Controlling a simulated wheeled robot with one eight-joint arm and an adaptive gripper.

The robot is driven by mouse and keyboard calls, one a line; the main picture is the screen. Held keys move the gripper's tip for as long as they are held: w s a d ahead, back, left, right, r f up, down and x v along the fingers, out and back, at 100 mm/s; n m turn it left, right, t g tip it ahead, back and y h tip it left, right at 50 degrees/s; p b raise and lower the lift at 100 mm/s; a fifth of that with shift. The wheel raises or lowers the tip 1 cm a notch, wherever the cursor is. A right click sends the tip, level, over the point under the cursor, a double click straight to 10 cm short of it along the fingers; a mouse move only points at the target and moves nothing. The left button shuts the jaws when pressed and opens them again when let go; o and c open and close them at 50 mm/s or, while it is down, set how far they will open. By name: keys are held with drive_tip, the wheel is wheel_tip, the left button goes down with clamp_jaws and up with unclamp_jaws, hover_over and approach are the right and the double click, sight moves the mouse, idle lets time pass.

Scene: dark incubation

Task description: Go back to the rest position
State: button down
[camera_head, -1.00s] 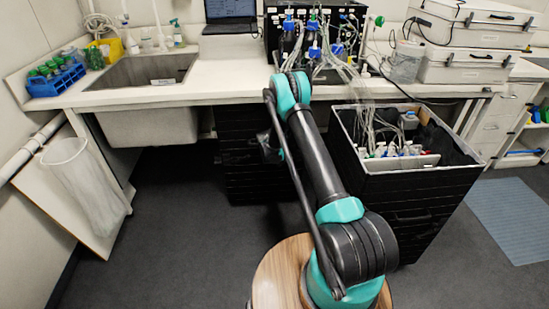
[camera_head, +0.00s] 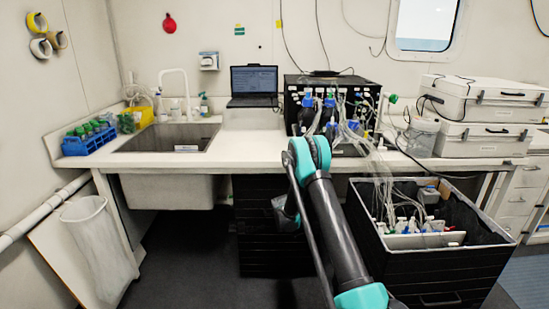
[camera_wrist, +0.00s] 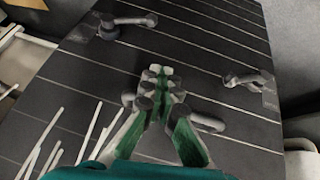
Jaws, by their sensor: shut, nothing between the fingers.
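In the wrist view my gripper (camera_wrist: 158,78) is shut, with its green-lined fingers meeting at the tips and nothing between them. It points at a black slatted drawer front (camera_wrist: 190,50) with grey handles. In the head view my black and teal arm rises from the bottom edge toward the bench, bends at a teal elbow, and comes back down. The gripper end hangs left of the upper arm, in front of the dark drawers under the bench (camera_head: 270,255). Its fingers cannot be made out there.
A black open crate (camera_head: 440,262) with tubes and bottles stands close to the right of my arm. The white bench (camera_head: 250,150) carries a laptop (camera_head: 254,84), a blue tube rack (camera_head: 88,143) and white cases (camera_head: 485,100). A sink (camera_head: 168,138) and bin bag (camera_head: 95,240) are left. Floor shows between.

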drive_tip(key=s+d+r+g, duration=0.1)
drive_tip(key=s+d+r, duration=0.3)
drive_tip(key=s+r, duration=0.7)
drive_tip(key=s+d+r, duration=0.4)
drive_tip(key=s+r, duration=0.5)
drive_tip(key=r, duration=0.3)
drive_tip(key=s+d+r, duration=0.1)
drive_tip(key=s, duration=1.4)
drive_tip(key=s+d+r+g+y, duration=0.1)
drive_tip(key=s+d, duration=0.1)
drive_tip(key=s, duration=1.4)
drive_tip(key=shift+s+d+r+m+y, duration=0.15)
drive_tip(key=shift+s+r+m+y, duration=0.1)
drive_tip(key=shift+r+m+y, duration=0.05)
